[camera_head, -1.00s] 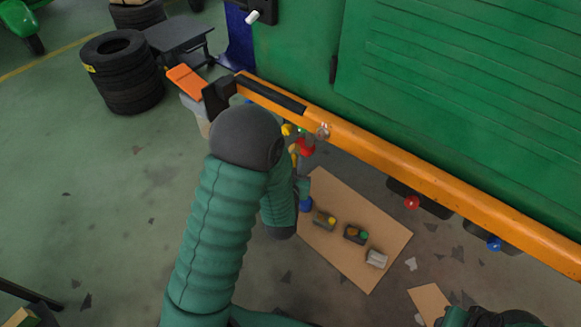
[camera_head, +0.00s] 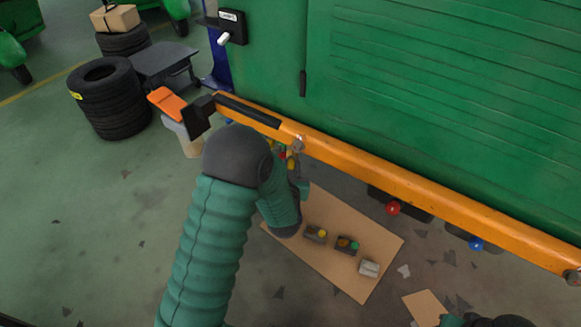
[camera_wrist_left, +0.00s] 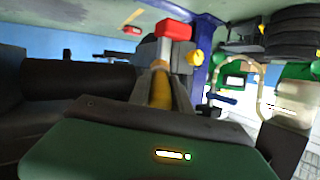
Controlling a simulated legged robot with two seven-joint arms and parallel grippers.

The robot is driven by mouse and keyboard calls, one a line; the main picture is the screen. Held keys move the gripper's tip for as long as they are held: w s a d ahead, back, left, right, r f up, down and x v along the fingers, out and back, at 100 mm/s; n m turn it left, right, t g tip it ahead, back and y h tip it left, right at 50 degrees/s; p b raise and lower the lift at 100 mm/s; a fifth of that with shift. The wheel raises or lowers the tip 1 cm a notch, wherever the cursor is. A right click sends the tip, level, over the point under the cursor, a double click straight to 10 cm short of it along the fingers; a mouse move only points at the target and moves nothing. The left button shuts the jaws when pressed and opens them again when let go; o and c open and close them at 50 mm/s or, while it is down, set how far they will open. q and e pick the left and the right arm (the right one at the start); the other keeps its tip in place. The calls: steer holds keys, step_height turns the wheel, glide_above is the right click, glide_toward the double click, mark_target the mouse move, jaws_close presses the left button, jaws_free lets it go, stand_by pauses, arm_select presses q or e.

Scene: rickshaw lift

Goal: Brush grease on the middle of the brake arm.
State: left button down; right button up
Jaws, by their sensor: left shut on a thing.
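A long orange bar (camera_head: 400,185) with a black grip at its far left end runs along the green body; I cannot tell whether it is the brake arm. My left arm reaches up to just below this bar, and its wrist hides most of the gripper in the head view. In the left wrist view my left gripper (camera_wrist_left: 163,75) is shut on a yellow, stick-like thing (camera_wrist_left: 159,93), perhaps the brush handle. A red block (camera_wrist_left: 173,29) lies beyond it and a yellow knob (camera_wrist_left: 194,57) beside it. The brush tip and any grease cannot be made out.
A cardboard sheet (camera_head: 345,270) with several small parts lies on the floor below the bar. Red (camera_head: 393,209) and blue (camera_head: 476,244) knobs sit under the bar. Stacked tyres (camera_head: 108,100) stand at left. Part of my right arm shows at the bottom right.

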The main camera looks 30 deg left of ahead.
arm_select(q)
steer(key=shift+w+a+f, duration=0.15)
steer(key=shift+w+a, duration=0.05)
steer(key=shift+a, duration=0.2)
steer(key=shift+w+d, duration=0.3)
steer(key=shift+w, duration=0.15)
arm_select(e)
steer(key=shift+a, duration=0.2)
arm_select(q)
steer(key=shift+w+a, duration=0.1)
steer(key=shift+w, duration=0.05)
arm_select(e)
steer(key=shift+a, duration=0.1)
